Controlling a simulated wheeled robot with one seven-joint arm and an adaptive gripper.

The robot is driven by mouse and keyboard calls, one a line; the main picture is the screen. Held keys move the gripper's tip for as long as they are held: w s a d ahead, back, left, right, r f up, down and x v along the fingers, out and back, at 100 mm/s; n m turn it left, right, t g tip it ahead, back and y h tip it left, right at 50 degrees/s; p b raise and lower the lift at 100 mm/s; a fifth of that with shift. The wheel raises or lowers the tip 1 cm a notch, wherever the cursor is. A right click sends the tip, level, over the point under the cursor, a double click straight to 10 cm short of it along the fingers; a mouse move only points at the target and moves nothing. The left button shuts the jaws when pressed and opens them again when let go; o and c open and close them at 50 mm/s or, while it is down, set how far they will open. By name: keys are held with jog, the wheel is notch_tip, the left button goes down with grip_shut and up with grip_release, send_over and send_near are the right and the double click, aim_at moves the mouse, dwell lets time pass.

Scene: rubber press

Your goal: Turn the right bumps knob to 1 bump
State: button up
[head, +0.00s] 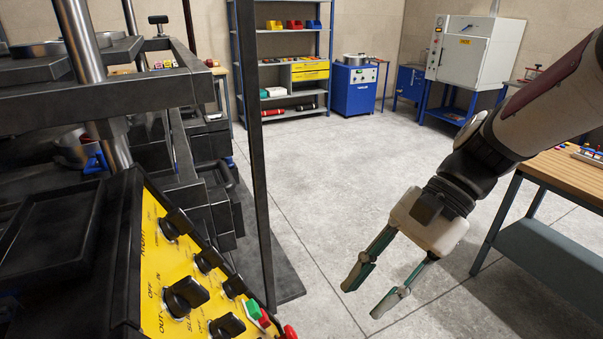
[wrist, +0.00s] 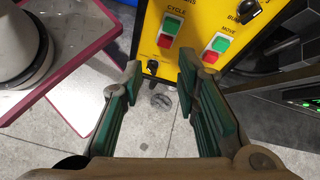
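A black knob (wrist: 247,12) with a partly readable "BUM..." label sits at the top edge of the yellow panel (wrist: 205,20) in the wrist view; its pointer setting cannot be read. In the head view several black knobs, one of them by the "OUT" and "OFF" labels (head: 185,297), stand on the yellow panel (head: 152,262); I cannot tell which is the right bumps knob. My gripper (head: 368,288) is open and empty, to the right of the panel and apart from it. Its spread fingers (wrist: 160,75) show below the panel in the wrist view.
Red and green buttons stand by the "CYCLE" (wrist: 169,32) and "MOVE" (wrist: 216,46) labels. The press's dark post (head: 258,150) rises beside the panel. A wooden workbench (head: 565,172) is at right. Shelves (head: 290,60) and a blue cabinet (head: 354,90) stand behind clear floor.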

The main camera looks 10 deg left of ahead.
aim_at(240, 277)
jog(key=w+a+f+m+g+y, duration=0.3)
jog(key=w+a+m+y, duration=0.35)
jog(key=w+y, duration=0.25)
jog(key=shift+m, duration=0.55)
jog(key=p+x, duration=0.1)
jog(key=x, duration=0.3)
jog(key=p+x, duration=0.1)
jog(key=x, duration=0.4)
jog(key=p+x, duration=0.1)
jog(key=x, duration=0.3)
jog(key=shift+s, duration=0.4)
grip_shut()
